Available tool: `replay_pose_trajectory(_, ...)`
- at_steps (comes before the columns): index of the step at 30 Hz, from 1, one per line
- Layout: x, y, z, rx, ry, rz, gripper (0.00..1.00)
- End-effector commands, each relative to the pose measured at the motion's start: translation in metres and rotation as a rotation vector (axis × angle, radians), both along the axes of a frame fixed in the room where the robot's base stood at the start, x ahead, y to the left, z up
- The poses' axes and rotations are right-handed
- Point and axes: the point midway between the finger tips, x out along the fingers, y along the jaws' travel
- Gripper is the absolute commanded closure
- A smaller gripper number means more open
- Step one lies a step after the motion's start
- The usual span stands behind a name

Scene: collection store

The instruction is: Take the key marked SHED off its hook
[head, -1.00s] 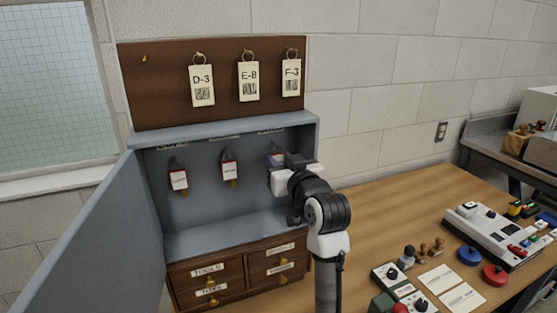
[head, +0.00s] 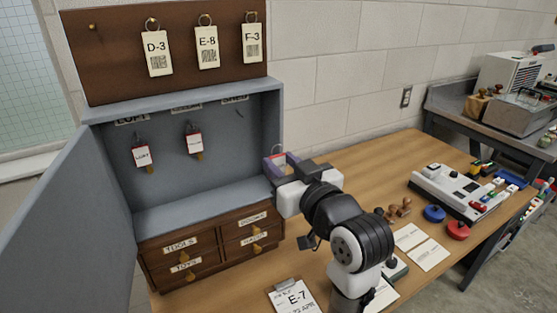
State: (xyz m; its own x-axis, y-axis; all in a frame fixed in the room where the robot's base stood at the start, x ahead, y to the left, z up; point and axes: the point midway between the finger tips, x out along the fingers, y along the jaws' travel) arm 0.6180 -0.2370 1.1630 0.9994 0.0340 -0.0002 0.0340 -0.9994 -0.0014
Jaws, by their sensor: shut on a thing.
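The open grey key cabinet (head: 215,185) stands on the table. Its right-hand hook (head: 239,114), under a small label (head: 235,99) that seems to read SHED, is bare. My gripper (head: 277,163) is shut on a key with a red-edged white tag (head: 279,157), at the cabinet's right front edge. The fingers hide most of the key, and I cannot read its tag. Two other tagged keys, the left one (head: 142,156) and the middle one (head: 194,143), hang on their hooks inside.
The cabinet door (head: 50,220) stands open at left. Tags D-3 (head: 157,52), E-8 (head: 207,47) and F-3 (head: 252,43) hang on the board above. A clipboard (head: 293,298) lies in front, and a grey-white console (head: 455,190) stands at right.

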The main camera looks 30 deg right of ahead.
Motion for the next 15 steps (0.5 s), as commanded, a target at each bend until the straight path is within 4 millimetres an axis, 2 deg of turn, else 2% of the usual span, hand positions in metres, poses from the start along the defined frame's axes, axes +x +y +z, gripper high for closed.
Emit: replay_pose_trajectory(15,0.0006,0.0000,0.0075,0.000,0.000,0.000,0.90)
